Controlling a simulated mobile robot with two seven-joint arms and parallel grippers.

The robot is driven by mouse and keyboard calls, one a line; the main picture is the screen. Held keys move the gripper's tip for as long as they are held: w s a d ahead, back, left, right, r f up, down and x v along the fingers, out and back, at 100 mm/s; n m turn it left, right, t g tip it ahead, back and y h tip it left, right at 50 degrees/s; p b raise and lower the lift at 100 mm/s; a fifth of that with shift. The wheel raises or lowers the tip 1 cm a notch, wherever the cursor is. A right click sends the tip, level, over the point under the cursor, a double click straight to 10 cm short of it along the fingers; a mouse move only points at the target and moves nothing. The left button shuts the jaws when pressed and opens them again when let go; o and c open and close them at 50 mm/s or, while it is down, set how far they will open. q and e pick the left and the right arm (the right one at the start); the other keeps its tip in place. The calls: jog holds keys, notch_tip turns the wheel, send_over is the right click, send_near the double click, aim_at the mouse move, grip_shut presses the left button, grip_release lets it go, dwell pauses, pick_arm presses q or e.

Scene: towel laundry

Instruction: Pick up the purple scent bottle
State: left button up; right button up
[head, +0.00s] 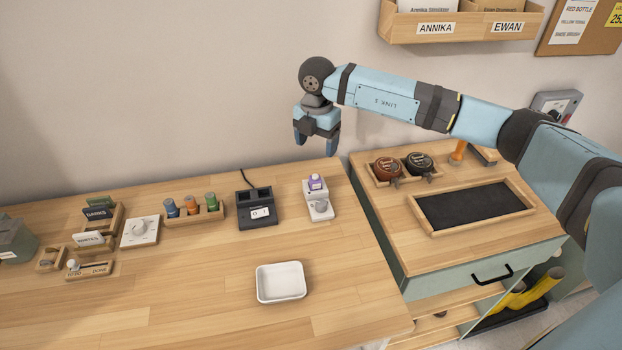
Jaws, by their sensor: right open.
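The purple scent bottle (316,183) is small and stands upright on a pale grey stand (320,211) near the right edge of the wooden table. A small grey cup-like piece sits at the front of the same stand. My right gripper (317,147) is open and empty, fingers pointing down. In the picture it shows just above the bottle, apart from it, with the wall behind. My left gripper is not in view.
Left of the stand is a dark two-slot device (257,209). A white tray (281,282) lies in front. Small bottles stand in a wooden rack (195,217). A cabinet with a dark inset tray (474,206) stands right. The table's front middle is clear.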

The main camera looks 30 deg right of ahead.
aim_at(315, 175)
jog(key=f, duration=0.5)
jog(key=shift+s+f, duration=0.25)
jog(key=shift+a+f+p, duration=0.1)
jog(key=shift+f+p, duration=0.35)
jog(key=shift+f, duration=0.15)
notch_tip(315, 175, down, 4)
jog(key=shift+w+a+f+p, duration=0.1)
jog(key=shift+f+p, duration=0.15)
jog(key=shift+p, duration=0.2)
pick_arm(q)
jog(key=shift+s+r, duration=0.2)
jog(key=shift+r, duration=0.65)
pick_arm(e)
jog(key=c, duration=1)
